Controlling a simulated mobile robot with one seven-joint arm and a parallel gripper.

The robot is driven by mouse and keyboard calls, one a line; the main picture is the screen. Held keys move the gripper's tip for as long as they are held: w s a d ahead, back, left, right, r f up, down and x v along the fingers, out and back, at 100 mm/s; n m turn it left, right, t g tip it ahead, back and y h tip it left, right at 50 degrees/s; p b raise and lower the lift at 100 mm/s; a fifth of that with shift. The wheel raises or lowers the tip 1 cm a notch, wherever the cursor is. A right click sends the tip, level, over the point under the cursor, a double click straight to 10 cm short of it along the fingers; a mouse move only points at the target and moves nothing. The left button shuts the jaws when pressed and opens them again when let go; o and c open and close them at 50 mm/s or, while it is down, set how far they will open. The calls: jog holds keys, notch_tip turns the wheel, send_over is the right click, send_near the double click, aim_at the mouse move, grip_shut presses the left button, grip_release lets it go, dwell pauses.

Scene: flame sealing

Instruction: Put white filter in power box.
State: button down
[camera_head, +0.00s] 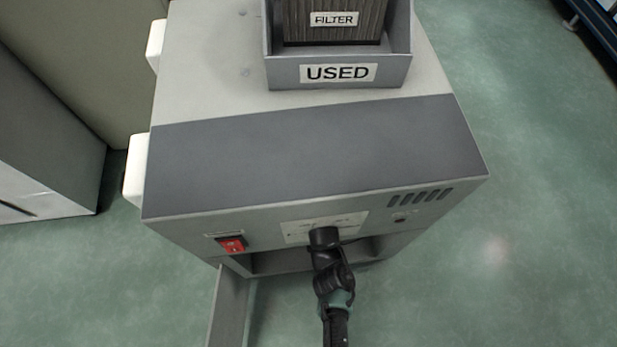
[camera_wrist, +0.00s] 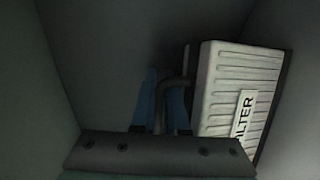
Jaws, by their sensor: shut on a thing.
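The power box (camera_head: 310,155) is a grey cabinet in the head view, its front compartment open below the control panel. My arm reaches into that opening, so my gripper is hidden there. In the wrist view my gripper (camera_wrist: 162,102) has blue fingers shut on a grey handle at the left side of the white filter (camera_wrist: 245,88). The filter is a ribbed pale block, tilted slightly in the picture, with a label partly reading "FILTER". It is inside the dark compartment, near the right wall. Whether it touches the wall or back is unclear.
A grey tray marked "USED" (camera_head: 285,75) stands on the box and holds a dark filter (camera_head: 335,32). The box's open door (camera_head: 229,305) hangs at the lower left. A red switch (camera_head: 232,244) is on the front. Green floor is clear to the right.

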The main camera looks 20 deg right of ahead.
jog(key=c, duration=1.2)
grip_release()
jog(key=shift+f, duration=0.1)
jog(key=shift+s+r+p, duration=0.25)
jog(key=shift+r+p, duration=0.05)
jog(key=shift+p, duration=0.1)
jog(key=p+v, duration=0.5)
jog(key=v, duration=0.6)
jog(key=shift+s+a+f, duration=0.1)
jog(key=shift+s+a, duration=0.05)
jog(key=shift+s, duration=0.1)
